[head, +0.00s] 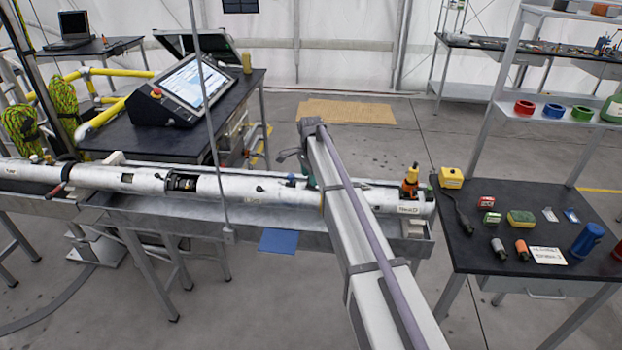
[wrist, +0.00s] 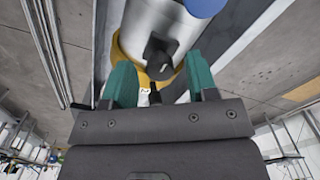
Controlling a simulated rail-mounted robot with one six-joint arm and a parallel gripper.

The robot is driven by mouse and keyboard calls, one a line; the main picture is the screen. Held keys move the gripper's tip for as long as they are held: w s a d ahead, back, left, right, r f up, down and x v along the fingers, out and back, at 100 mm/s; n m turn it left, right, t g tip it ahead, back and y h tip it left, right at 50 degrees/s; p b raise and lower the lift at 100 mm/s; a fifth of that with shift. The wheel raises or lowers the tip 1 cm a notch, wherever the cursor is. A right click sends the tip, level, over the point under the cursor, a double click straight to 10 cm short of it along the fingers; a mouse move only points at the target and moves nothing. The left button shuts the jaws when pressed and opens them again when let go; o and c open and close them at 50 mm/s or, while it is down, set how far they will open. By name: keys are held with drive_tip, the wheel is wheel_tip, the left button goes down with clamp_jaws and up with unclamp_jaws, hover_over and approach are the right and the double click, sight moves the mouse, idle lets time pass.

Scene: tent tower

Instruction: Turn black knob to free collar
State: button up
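The black knob (wrist: 160,55) sits on the silver tube (wrist: 147,18) in the wrist view, beside a yellow ring (wrist: 122,50) around the tube that may be the collar. My gripper (wrist: 160,72) is open. Its two green fingers stand on either side of the knob's near end, with a gap visible at each side; I see no contact. In the head view the long silver tube (head: 240,190) lies in a metal trough. My arm hides the knob there, and only a bit of a green finger (head: 310,174) shows.
A blue round part (wrist: 204,6) is on the tube beyond the knob. A touchscreen console (head: 196,84) stands on a table behind the trough. A yellow and orange tool (head: 410,183) stands at the tube's right end. A dark table (head: 490,252) with small items is at right.

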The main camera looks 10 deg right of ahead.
drive_tip(key=c, duration=0.9)
drive_tip(key=shift+n, duration=0.5)
drive_tip(key=n, duration=0.3)
drive_tip(key=shift+n, duration=0.4)
drive_tip(key=n, duration=0.4)
drive_tip(key=shift+n, duration=0.3)
drive_tip(key=n, duration=0.8)
drive_tip(key=shift+n, duration=0.4)
